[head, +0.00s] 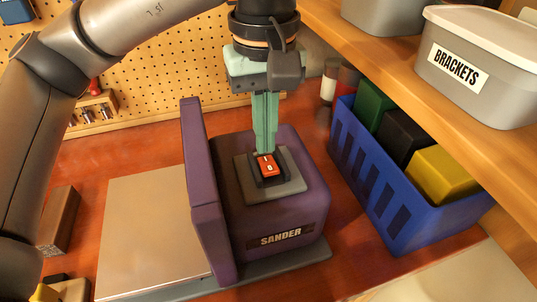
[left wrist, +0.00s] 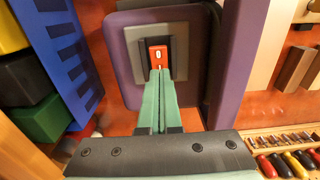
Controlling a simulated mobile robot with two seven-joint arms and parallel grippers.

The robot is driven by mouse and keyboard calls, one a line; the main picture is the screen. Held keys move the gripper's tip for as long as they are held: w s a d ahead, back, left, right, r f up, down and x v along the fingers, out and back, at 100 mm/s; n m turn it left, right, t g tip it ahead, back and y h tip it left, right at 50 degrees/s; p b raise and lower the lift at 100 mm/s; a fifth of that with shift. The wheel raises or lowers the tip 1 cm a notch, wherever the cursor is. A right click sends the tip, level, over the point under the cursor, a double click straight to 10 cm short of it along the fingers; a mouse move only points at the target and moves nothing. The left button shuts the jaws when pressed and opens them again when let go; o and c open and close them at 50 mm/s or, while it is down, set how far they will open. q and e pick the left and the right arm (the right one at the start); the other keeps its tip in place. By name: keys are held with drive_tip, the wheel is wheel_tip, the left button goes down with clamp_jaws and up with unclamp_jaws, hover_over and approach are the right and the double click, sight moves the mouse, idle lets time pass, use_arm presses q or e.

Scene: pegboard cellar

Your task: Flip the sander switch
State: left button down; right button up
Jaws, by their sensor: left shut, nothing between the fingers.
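The purple sander (head: 285,215) stands on the red-brown bench, with a "SANDER" label on its front. On its top a grey plate carries a red rocker switch (head: 268,166) in a dark frame. The red switch (left wrist: 158,54) also shows in the left wrist view. My left gripper (head: 265,148) points down with its green fingers shut and empty, the tips at the far edge of the switch. In the left wrist view the fingertips (left wrist: 161,72) overlap the switch's edge; I cannot tell whether they touch it. My right gripper is not in view.
A blue crate (head: 397,228) with green, black and yellow boxes stands right of the sander. A wooden shelf (head: 420,70) with a "BRACKETS" bin (head: 480,75) overhangs at the right. A pegboard (head: 150,70) is behind. A flat metal plate (head: 145,230) lies left.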

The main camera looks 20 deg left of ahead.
sight(266, 159)
use_arm(q)
wheel_tip(266, 159, up, 5)
drive_tip(key=p, duration=0.3)
drive_tip(key=shift+r+p, duration=0.2)
drive_tip(key=shift+p, duration=0.1)
idle(0.4)
